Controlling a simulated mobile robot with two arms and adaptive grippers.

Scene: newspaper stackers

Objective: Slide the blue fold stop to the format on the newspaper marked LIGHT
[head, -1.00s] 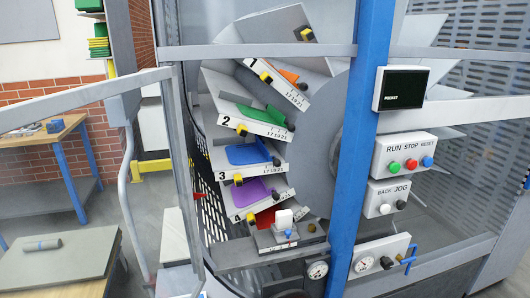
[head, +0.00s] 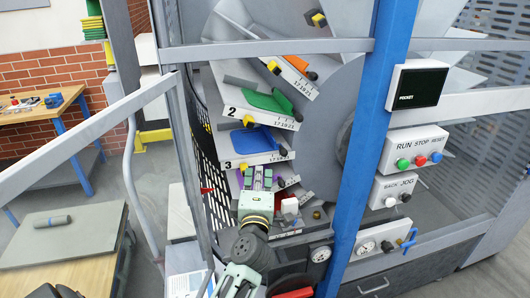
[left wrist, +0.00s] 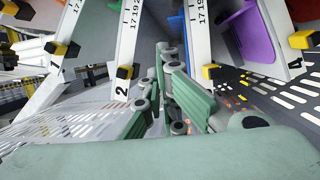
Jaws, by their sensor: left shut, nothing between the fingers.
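The blue fold stop (head: 258,140) lies in pocket 3, a tilted tray with a numbered scale bar (head: 262,159) and a black knob (head: 283,152). Its blue plate shows partly in the left wrist view (left wrist: 178,27). My left gripper (head: 258,172) is shut and empty, just below pocket 3 and in front of the purple pocket. In the left wrist view its green fingers (left wrist: 168,60) point toward the pockets. A grey roll with a blue band (head: 52,221) lies on the left table; no LIGHT mark is readable.
Pocket 2 with its green stop (head: 268,101) is above, and the purple stop (left wrist: 258,28) is beside pocket 3. A blue post (head: 372,140) and grey rails (head: 270,49) frame the opening. A control box (head: 415,147) is at right.

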